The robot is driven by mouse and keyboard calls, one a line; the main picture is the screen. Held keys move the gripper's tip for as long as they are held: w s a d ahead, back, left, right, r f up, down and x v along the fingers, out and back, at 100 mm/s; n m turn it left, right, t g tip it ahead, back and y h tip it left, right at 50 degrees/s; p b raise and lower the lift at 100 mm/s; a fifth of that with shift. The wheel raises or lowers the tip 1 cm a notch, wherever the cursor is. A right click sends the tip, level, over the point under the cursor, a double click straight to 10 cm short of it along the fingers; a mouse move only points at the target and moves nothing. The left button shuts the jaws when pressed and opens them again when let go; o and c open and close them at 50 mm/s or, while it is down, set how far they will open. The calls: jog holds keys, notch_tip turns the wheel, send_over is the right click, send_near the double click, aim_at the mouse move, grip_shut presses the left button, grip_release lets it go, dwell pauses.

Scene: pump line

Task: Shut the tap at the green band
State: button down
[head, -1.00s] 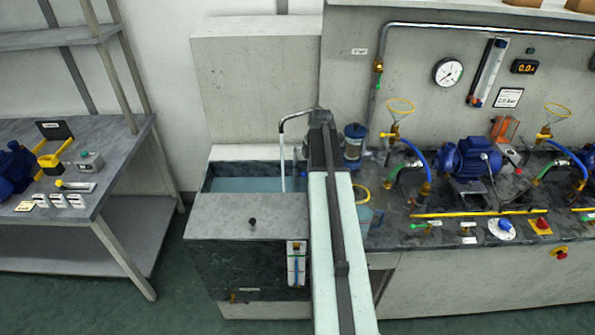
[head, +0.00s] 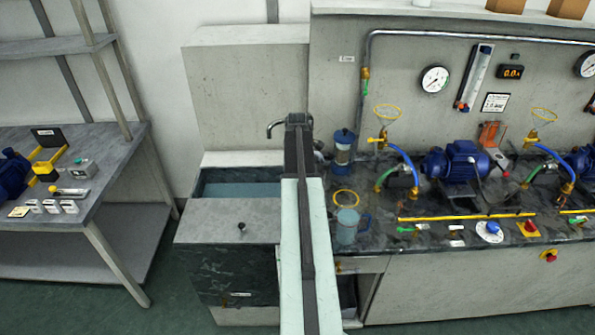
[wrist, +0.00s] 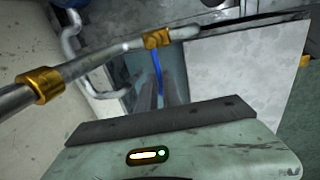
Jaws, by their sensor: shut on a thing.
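In the wrist view a grey pipe (wrist: 95,68) carries a brass tap body (wrist: 157,39) with a thin blue lever (wrist: 157,72). My gripper (wrist: 160,88) is shut on the blue lever, which hangs from the tap body between the fingers. In the head view the bent spout (head: 274,127) shows over the open tank (head: 240,188), with no water stream visible. My arm hides the tap and my fingertips there. I cannot make out a green band on this pipe. A small brass and greenish fitting (head: 365,74) sits on the wall pipe to the right.
Right of my arm stand a clear jug (head: 347,226) and a blue-capped filter (head: 343,146). The bench beyond holds blue pumps (head: 458,160), green and blue hoses, and yellow ring handles (head: 388,110). A side table (head: 100,180) is at the left.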

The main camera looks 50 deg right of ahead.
jog(key=c, duration=1.5)
grip_release()
jog(key=shift+d, duration=0.1)
jog(key=shift+s+d, duration=0.1)
jog(key=r+p, duration=0.2)
jog(key=a+r+p, duration=0.1)
jog(key=r+p, duration=0.2)
jog(key=s+r+p, duration=0.1)
jog(key=r+p, duration=0.1)
jog(key=shift+a+r+p, duration=0.15)
jog(key=shift+r+p, duration=0.15)
jog(key=shift+p, duration=0.05)
